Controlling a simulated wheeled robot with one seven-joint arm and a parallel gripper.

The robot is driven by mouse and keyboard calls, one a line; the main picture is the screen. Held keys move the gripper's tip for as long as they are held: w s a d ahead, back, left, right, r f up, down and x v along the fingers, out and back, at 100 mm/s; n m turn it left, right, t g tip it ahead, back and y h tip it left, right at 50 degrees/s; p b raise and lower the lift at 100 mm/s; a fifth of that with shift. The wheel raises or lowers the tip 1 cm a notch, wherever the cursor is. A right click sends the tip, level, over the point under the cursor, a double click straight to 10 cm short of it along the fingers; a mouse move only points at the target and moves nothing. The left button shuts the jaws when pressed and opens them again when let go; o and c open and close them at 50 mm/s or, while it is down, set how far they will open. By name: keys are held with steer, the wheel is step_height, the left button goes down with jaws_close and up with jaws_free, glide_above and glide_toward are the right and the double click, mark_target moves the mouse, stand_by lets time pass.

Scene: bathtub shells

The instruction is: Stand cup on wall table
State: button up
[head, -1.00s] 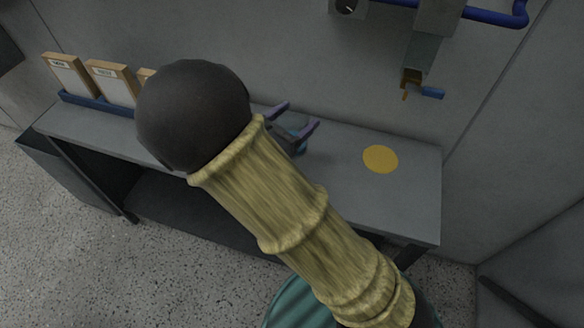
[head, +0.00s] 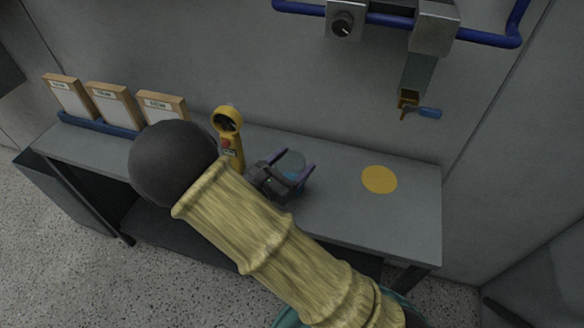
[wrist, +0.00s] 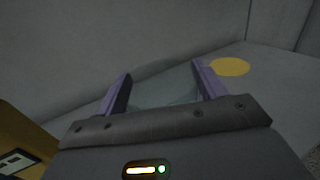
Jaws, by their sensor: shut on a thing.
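My gripper (head: 285,172) is over the middle of the grey wall table (head: 340,210), its purple fingers shut on a clear, bluish cup (head: 291,163). In the wrist view the cup (wrist: 165,88) shows faintly between the two fingers (wrist: 160,85), with its lower part hidden behind the gripper body. I cannot tell whether the cup touches the table. A flat yellow disc (head: 379,180) lies on the table to the right of the cup; it also shows in the wrist view (wrist: 229,67), right of the fingers.
A yellow device (head: 229,135) with a round black top stands just left of my gripper. Several framed cards stand in a blue rack (head: 100,122) at the table's left. A tap with a blue lever (head: 428,112) and blue pipe (head: 390,19) are on the wall above. The right tabletop is clear around the disc.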

step_height(320, 180, down, 2)
steer(key=shift+w+f, duration=0.1)
steer(key=o, duration=1.2)
steer(key=v, duration=1.2)
